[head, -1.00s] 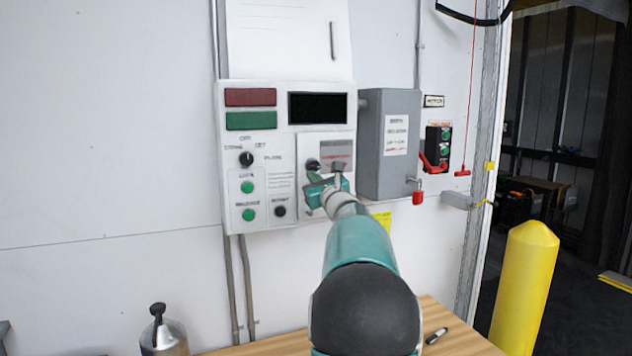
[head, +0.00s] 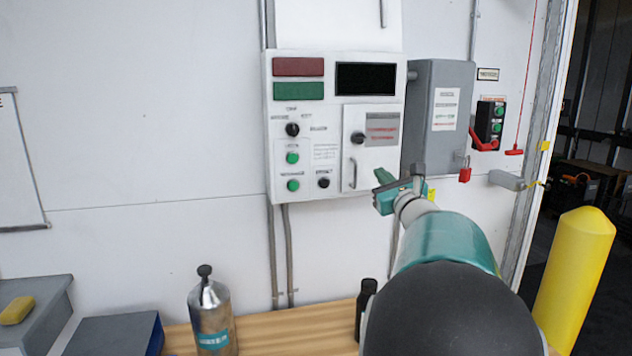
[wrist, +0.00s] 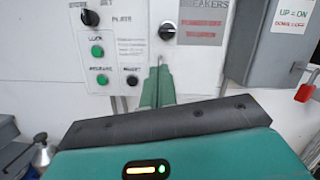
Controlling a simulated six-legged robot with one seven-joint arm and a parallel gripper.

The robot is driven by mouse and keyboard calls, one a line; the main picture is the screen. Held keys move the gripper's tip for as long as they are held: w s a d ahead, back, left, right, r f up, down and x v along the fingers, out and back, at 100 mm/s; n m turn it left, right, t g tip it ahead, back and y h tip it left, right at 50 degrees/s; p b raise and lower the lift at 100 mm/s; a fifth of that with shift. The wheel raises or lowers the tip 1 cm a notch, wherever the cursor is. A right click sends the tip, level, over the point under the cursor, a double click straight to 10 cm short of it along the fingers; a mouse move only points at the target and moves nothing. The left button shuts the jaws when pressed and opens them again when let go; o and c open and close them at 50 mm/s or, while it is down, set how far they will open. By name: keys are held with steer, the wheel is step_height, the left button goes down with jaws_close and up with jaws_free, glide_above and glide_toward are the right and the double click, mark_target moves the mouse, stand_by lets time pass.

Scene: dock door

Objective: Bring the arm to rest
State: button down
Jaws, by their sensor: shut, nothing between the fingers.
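My gripper (head: 388,180) is shut and empty. My teal arm reaches up from the bottom right of the head view. In the wrist view the closed fingers (wrist: 157,88) point up toward the panel's lower edge. The breaker door looks shut, with a black knob (head: 358,138) and a handle on it.
A grey box (head: 437,115) with a red padlock (head: 465,174) hangs right of the panel. A wooden bench (head: 290,328) below holds a metal bottle (head: 212,312) and a dark bottle (head: 366,308). A yellow bollard (head: 572,270) stands at the right. The wall at left is mostly clear.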

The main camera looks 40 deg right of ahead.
steer(key=w+a+f+n+g+y, duration=0.15)
steer(key=a+n+y, duration=0.35)
steer(key=a, duration=0.6)
steer(key=w+a+f+n+g+y, duration=0.1)
steer(key=w+a+f+n+y, duration=0.25)
steer(key=a+n, duration=0.55)
steer(key=w+a+f+n+g+y, duration=0.2)
steer(key=a+n+y, duration=0.25)
steer(key=a, duration=0.85)
steer(key=s+a+f+n+g, duration=0.3)
steer(key=s+a+f+n, duration=0.15)
steer(key=a, duration=0.25)
steer(key=s+a+f+n+g, duration=0.3)
steer(key=s+a+f+n, duration=0.15)
steer(key=a, duration=0.25)
steer(key=s+a+f+n+g+h, duration=0.2)
steer(key=s+f+n, duration=0.3)
steer(key=s+n, duration=0.5)
steer(key=shift+f+n+h, duration=0.4)
steer(key=shift+n+h, duration=0.05)
steer(key=shift+h, duration=0.45)
steer(key=shift+g, duration=0.25)
